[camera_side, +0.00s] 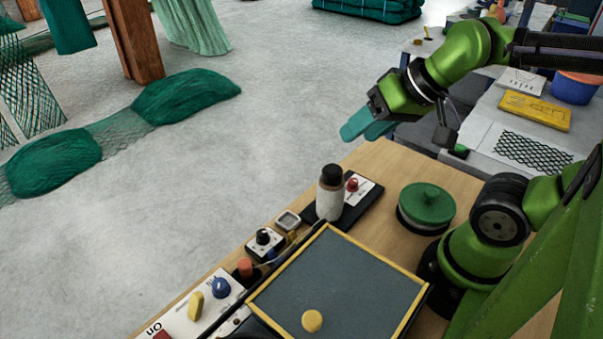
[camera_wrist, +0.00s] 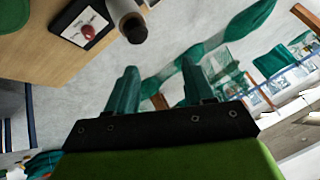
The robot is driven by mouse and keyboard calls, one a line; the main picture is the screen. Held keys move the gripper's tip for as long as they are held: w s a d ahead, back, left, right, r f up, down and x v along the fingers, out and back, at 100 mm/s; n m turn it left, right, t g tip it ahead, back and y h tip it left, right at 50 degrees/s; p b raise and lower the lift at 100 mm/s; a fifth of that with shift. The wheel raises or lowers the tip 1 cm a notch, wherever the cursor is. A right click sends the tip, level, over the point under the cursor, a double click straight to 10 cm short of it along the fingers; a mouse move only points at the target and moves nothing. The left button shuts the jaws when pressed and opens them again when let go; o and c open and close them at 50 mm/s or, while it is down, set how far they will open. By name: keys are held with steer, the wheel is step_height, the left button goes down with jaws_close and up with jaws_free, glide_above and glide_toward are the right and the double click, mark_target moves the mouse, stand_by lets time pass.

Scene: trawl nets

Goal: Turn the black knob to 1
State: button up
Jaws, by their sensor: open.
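In the side view a small white box with a black knob (camera_side: 263,237) stands on the wooden bench, left of a white bottle with a black cap. Its markings are too small to read, so the knob's setting cannot be told. My gripper (camera_side: 367,124) is raised beyond the bench's back edge, up and to the right of the knob and well apart from it. In the wrist view my gripper (camera_wrist: 155,90) shows two teal fingers spread apart with nothing between them. The black knob cannot be made out in the wrist view.
The bottle (camera_side: 330,200) stands between the knob and my gripper; it also shows in the wrist view (camera_wrist: 124,12). A red knob (camera_side: 352,184) is beside it. A blue knob (camera_side: 220,287), yellow-rimmed tray (camera_side: 387,332) and green lidded pot (camera_side: 427,204) share the bench (camera_side: 385,165).

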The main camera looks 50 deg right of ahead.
steer(key=w+a+f+n+g+y, duration=0.1)
steer(key=w+a+f+n+g, duration=0.1)
steer(key=w+a, duration=0.15)
steer(key=m+g+h, duration=0.3)
steer(key=m+g, duration=0.2)
glide_above(262, 232)
step_height(262, 232, down, 3)
step_height(262, 232, down, 16)
steer(key=shift+f, duration=0.2)
steer(key=shift+c, duration=0.5)
jaws_close()
